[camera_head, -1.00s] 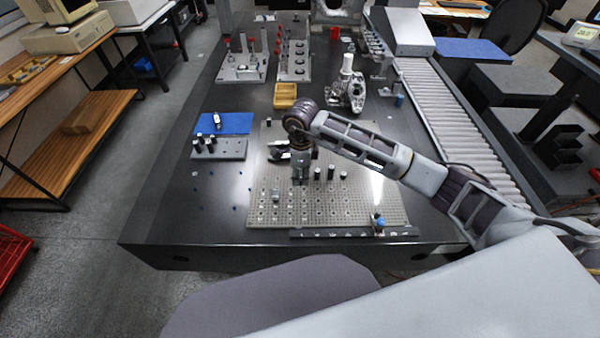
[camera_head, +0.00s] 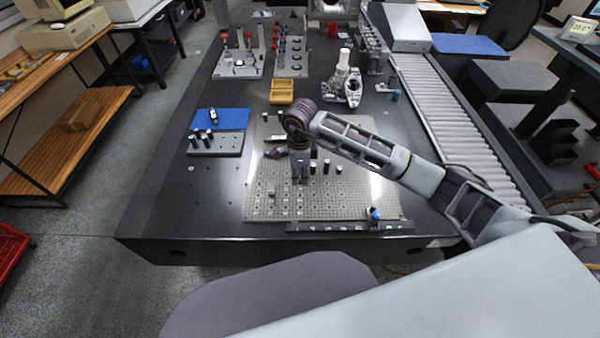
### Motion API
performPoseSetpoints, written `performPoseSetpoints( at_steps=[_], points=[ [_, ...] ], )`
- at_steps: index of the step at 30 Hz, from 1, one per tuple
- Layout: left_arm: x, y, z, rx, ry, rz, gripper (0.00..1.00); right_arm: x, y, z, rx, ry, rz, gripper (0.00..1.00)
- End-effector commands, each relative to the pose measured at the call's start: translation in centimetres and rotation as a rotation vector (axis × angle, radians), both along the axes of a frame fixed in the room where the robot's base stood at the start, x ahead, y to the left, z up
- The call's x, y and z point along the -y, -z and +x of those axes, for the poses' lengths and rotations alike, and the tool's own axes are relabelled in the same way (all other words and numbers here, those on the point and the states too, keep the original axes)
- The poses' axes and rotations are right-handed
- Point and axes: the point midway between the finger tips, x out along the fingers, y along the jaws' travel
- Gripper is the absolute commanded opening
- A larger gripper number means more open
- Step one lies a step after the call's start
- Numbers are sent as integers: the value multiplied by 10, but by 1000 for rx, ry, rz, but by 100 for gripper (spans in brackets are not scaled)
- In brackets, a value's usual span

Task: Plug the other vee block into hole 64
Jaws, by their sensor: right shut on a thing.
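The pegboard-like hole plate (camera_head: 345,205) lies on the dark granite table, with rows of holes. My right gripper (camera_head: 300,181) points down over the middle-left of this plate. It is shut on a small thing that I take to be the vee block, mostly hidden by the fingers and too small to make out. A small metallic piece (camera_head: 272,192) stands on the plate to the left of the gripper; I cannot tell if it is a vee block. Hole 64 cannot be picked out, as the labels are unreadable. My left gripper is not in view.
Several dark pins with light tops (camera_head: 326,166) stand just right of the gripper. A grey block with pins (camera_head: 215,145), a blue mat (camera_head: 222,117), a yellow tray (camera_head: 282,98) and a white-grey casting (camera_head: 342,85) stand farther back. A dark rail (camera_head: 340,227) runs along the plate's front edge.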

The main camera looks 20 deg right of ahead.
Motion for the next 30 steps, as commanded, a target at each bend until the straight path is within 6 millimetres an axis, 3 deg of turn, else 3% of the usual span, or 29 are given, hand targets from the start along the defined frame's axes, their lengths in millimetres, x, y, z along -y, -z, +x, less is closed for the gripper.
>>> performPoseSetpoints(
  at_steps=[23, 26, 30],
  points=[
    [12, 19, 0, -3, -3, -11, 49, 0, 34, 0, 0, -1, 0, 2],
    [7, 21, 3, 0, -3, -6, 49, 0, 39, 0, 0, 0, 0, 2],
    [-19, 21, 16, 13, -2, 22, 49, 0, 43, 0, 0, 0, 0, 2]
  ],
)
